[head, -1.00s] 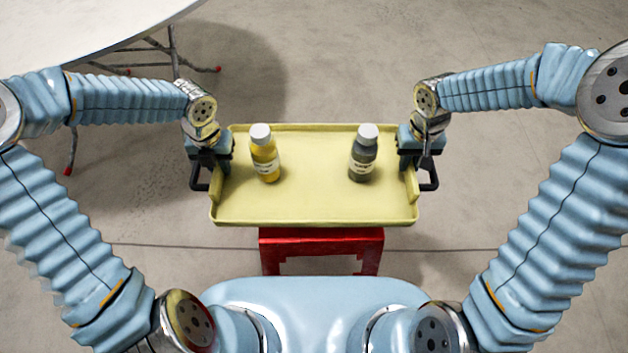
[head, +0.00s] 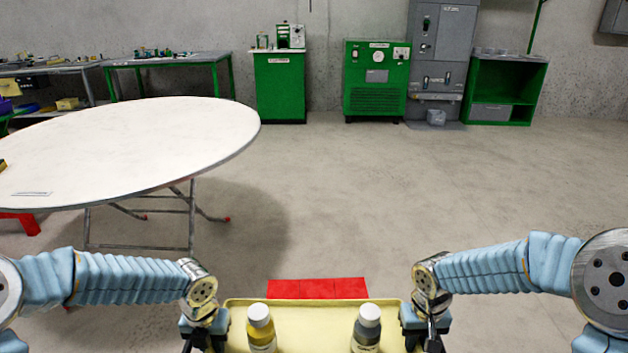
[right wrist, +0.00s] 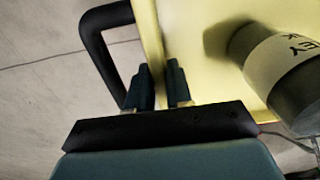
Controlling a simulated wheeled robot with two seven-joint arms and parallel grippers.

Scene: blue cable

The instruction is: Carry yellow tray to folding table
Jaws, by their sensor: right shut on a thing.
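The yellow tray (head: 313,312) shows at the bottom of the head view, its near part cut off. A yellow bottle (head: 260,330) stands on its left and a grey bottle (head: 367,330) on its right; the grey one also shows in the right wrist view (right wrist: 295,85). My left gripper (head: 212,335) is at the tray's left side, its fingertips hidden. My right gripper (head: 414,336) is shut on the tray's right wall, with the fingers either side of it in the right wrist view (right wrist: 160,90). The white round folding table (head: 130,145) stands ahead on the left.
Another red thing (head: 22,222) is partly hidden by the table at far left. Green cabinets (head: 279,88) and a green bench (head: 170,62) line the back wall. The floor ahead and right is clear.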

